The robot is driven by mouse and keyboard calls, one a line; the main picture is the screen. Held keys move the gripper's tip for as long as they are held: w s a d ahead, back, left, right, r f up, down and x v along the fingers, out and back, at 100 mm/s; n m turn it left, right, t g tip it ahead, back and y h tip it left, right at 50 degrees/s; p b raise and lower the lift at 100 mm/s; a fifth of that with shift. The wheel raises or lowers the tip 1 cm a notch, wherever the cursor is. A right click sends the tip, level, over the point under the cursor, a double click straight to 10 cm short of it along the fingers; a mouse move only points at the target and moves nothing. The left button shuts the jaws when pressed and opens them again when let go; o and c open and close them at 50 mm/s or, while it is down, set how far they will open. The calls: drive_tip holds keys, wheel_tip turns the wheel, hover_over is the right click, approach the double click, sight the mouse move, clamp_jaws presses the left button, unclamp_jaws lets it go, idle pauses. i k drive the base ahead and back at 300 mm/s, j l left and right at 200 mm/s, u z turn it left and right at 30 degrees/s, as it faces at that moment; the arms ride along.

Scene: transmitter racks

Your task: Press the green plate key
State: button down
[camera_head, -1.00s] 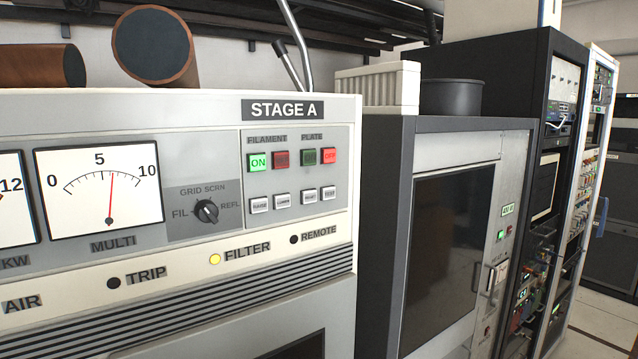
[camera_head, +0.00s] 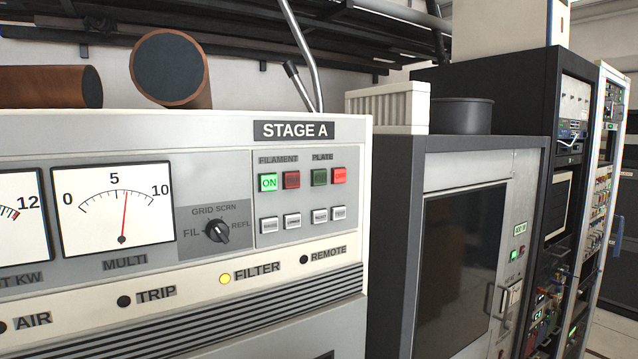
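The green plate key (camera_head: 319,177) is the dark green square button under the PLATE label on the STAGE A panel (camera_head: 262,214). It looks unlit. A bright red key (camera_head: 339,175) sits just right of it. Under FILAMENT, a lit green ON key (camera_head: 268,182) and a dark red key (camera_head: 292,179) stand to its left. Several small white keys, among them one (camera_head: 292,221), form a row below. My gripper is not in view.
A round selector knob (camera_head: 217,231) and a MULTI meter (camera_head: 112,209) are left of the keys. The FILTER lamp (camera_head: 225,279) glows yellow. A dark-windowed cabinet (camera_head: 462,265) and open equipment racks (camera_head: 572,190) stand to the right. Copper pipes (camera_head: 168,70) lie on top.

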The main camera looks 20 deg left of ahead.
sight(320, 177)
drive_tip(key=k+j, duration=0.15)
drive_tip(key=j, duration=0.2)
drive_tip(key=k+j, duration=0.1)
drive_tip(key=j, duration=0.25)
drive_tip(key=k+j+z, duration=0.1)
drive_tip(key=j, duration=0.25)
drive_tip(key=k+j, duration=0.2)
drive_tip(key=j, duration=0.15)
drive_tip(key=k+j, duration=0.1)
drive_tip(key=j, duration=0.25)
